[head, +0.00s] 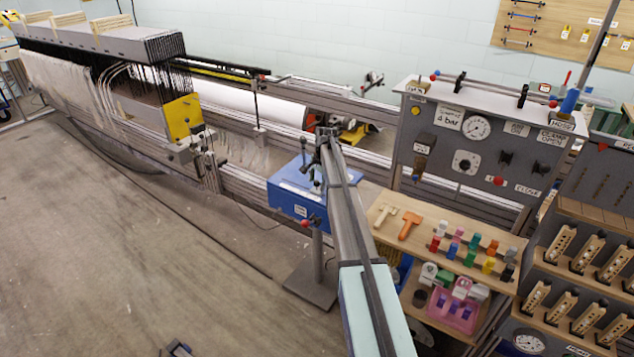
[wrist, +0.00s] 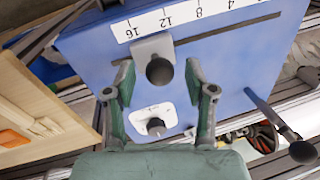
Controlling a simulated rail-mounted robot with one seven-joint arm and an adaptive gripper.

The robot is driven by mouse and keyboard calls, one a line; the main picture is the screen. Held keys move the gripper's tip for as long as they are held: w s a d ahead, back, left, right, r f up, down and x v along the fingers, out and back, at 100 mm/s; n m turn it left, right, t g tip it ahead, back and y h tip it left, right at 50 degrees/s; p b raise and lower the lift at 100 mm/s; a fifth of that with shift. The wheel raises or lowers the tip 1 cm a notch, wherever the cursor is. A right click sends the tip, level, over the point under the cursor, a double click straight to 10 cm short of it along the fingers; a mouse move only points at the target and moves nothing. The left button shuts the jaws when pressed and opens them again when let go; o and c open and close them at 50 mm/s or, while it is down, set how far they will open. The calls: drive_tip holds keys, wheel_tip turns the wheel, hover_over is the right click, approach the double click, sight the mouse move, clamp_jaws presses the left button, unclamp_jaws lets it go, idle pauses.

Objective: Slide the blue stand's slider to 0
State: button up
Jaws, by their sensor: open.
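The blue stand (head: 292,197) stands near the middle of the head view on a grey post, partly hidden behind my arm. Its blue face (wrist: 235,65) fills much of the wrist view, with a white scale strip (wrist: 183,17) reading 16, 12, 8 and 4 from left to right; 0 is not visible. The slider (wrist: 157,62), a grey plate with a dark round knob, sits in the slot between the 16 and 12 marks. My gripper (wrist: 158,75) is open, with one finger on each side of the knob and gaps visible between them.
A small dial knob (wrist: 155,125) on a white plate lies below the slider, between the fingers. A dark-knobbed lever (wrist: 290,138) sticks out at the right. A wooden shelf (wrist: 35,105) is at the left. The slot (wrist: 230,29) right of the slider is clear.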

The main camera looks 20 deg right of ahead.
drive_tip(key=shift+w+a+f, duration=0.1)
drive_tip(key=shift+w+f, duration=0.05)
drive_tip(key=shift+f, duration=0.6)
drive_tip(key=shift+c, duration=0.4)
clamp_jaws()
drive_tip(key=shift+w, duration=0.1)
